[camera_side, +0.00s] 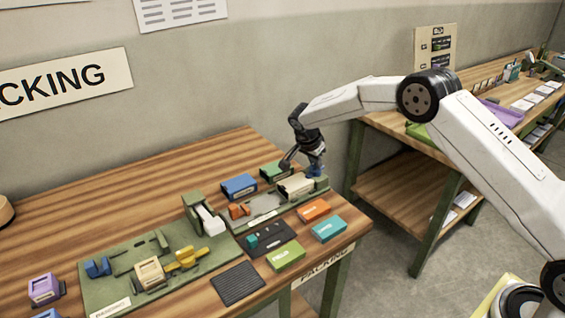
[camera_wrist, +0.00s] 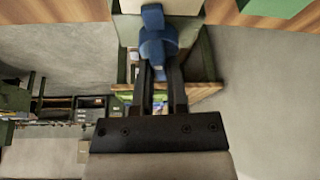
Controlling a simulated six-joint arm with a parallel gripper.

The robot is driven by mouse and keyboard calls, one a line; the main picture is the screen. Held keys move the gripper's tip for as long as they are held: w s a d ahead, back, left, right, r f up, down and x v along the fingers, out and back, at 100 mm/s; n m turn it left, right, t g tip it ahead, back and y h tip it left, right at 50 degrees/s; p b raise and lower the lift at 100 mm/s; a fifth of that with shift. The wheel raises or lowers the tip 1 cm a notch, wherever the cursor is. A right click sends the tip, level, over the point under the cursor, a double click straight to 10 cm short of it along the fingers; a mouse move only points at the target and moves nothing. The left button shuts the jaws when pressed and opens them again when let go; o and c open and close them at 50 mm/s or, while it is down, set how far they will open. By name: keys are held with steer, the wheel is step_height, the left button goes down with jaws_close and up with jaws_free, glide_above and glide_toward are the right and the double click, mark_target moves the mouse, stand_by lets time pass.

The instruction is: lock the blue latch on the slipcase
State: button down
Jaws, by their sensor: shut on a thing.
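The blue latch (camera_side: 316,171) is at the right end of the slipcase fixture, small in the side view. In the wrist view the blue latch (camera_wrist: 157,42) fills the space between and beyond the fingertips. My gripper (camera_wrist: 160,76) is shut on its near part; the same gripper (camera_side: 311,160) comes down on it from above in the side view. The cream slipcase (camera_side: 296,185) lies on the green fixture (camera_side: 288,206), just left of the latch. Whether the latch is turned to its locked place cannot be told.
An orange clamp (camera_side: 238,211) is at the fixture's left end. Blue (camera_side: 239,186), orange (camera_side: 314,210) and teal (camera_side: 329,229) boxes lie around it. A second green fixture (camera_side: 160,300) with yellow and blue parts is at left. The table's right edge is close to my gripper.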

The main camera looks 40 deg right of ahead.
mark_target(307, 175)
steer(key=shift+m+g, duration=0.5)
steer(key=shift+m, duration=0.7)
steer(key=c, duration=0.6)
jaws_free()
steer(key=shift+c, duration=0.2)
steer(key=shift+r, duration=0.1)
steer(key=v, duration=0.7)
steer(key=shift+a+r, duration=0.2)
steer(key=shift+r, duration=0.1)
